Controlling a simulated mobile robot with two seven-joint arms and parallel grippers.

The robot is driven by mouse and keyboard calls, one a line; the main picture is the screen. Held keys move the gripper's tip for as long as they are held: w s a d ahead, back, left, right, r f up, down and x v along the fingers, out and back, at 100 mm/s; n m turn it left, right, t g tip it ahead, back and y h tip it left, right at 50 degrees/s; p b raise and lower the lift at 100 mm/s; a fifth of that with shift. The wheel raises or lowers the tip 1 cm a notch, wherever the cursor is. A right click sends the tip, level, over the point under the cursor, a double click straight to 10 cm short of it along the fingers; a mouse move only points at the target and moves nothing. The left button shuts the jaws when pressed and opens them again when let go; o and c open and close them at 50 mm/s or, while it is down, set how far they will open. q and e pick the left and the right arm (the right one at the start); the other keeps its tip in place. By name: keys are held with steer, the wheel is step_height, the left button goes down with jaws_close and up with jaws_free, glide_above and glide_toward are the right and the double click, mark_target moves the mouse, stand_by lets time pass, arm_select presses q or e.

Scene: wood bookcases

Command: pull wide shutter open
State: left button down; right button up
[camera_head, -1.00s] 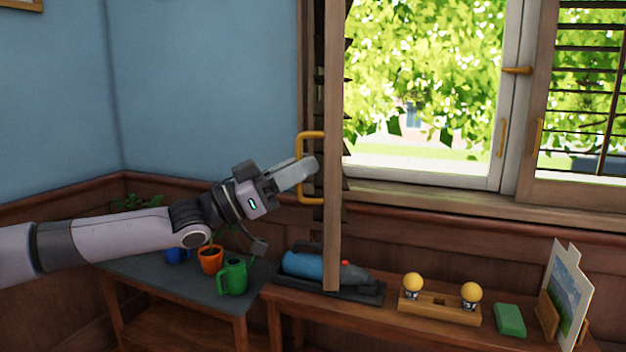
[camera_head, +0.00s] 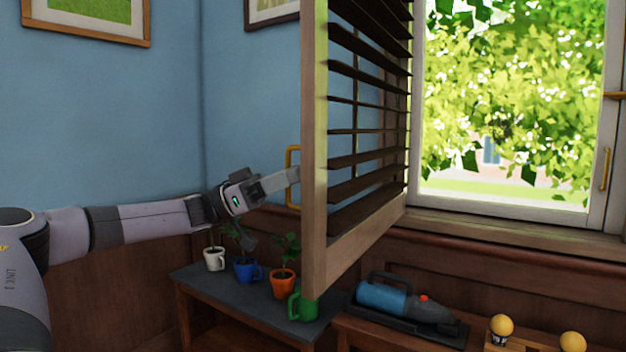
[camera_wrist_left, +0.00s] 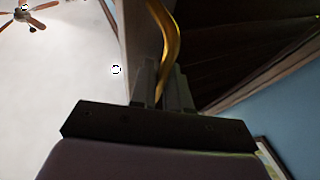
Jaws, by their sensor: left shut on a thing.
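The wide wooden shutter (camera_head: 314,215) with dark slats stands swung out from the window frame, its outer edge toward me. Its yellow handle (camera_head: 290,160) is on the left face of that edge. My left gripper (camera_head: 292,178) is at the handle; in the left wrist view the two fingers (camera_wrist_left: 162,92) are shut around the yellow handle (camera_wrist_left: 168,45). The handle's lower part is partly hidden by the gripper. My right gripper is not in view.
A wooden bench (camera_head: 365,335) at right carries a blue handheld vacuum (camera_head: 385,298).

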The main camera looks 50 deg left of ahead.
arm_select(q)
steer(key=s+a+p, duration=0.2)
steer(key=a, duration=0.5)
steer(key=shift+a+r, duration=0.15)
steer(key=shift+a, duration=0.05)
steer(key=c, duration=1.2)
jaws_free()
steer(key=shift+w, duration=0.15)
steer(key=b+v, duration=0.2)
steer(key=v, duration=0.5)
steer(key=shift+d, duration=0.1)
